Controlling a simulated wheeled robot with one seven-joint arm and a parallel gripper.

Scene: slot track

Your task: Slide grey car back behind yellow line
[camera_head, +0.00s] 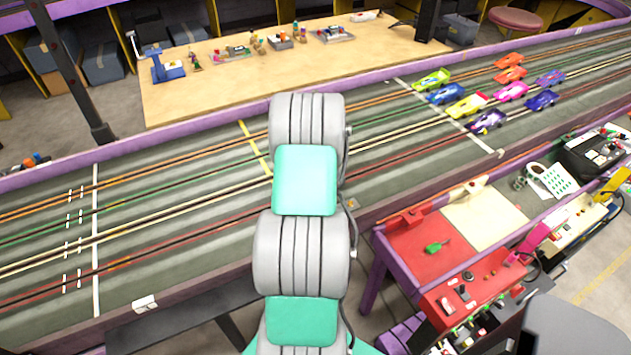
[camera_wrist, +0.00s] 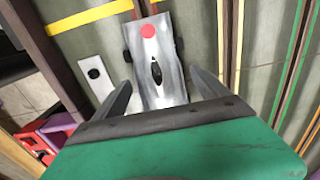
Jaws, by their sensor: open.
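The grey car (camera_wrist: 172,78) lies on the track in the wrist view, with a red dot and a dark oval on its top. Its far end meets the yellow line (camera_wrist: 88,18); I cannot tell exactly how much of the car lies over it. My open gripper (camera_wrist: 160,77) has one finger on each side of the car's near part, with visible gaps. In the head view, the yellow line (camera_head: 255,146) crosses the track left of my arm. The grey car and my gripper are hidden there behind my arm.
A white plate with a black dot (camera_wrist: 97,77) lies left of the car. Several coloured cars, including a yellow one (camera_head: 467,105), stand far right on the track (camera_head: 180,215). A purple-edged control table (camera_head: 432,238) stands on the near side. Track left of the yellow line is clear.

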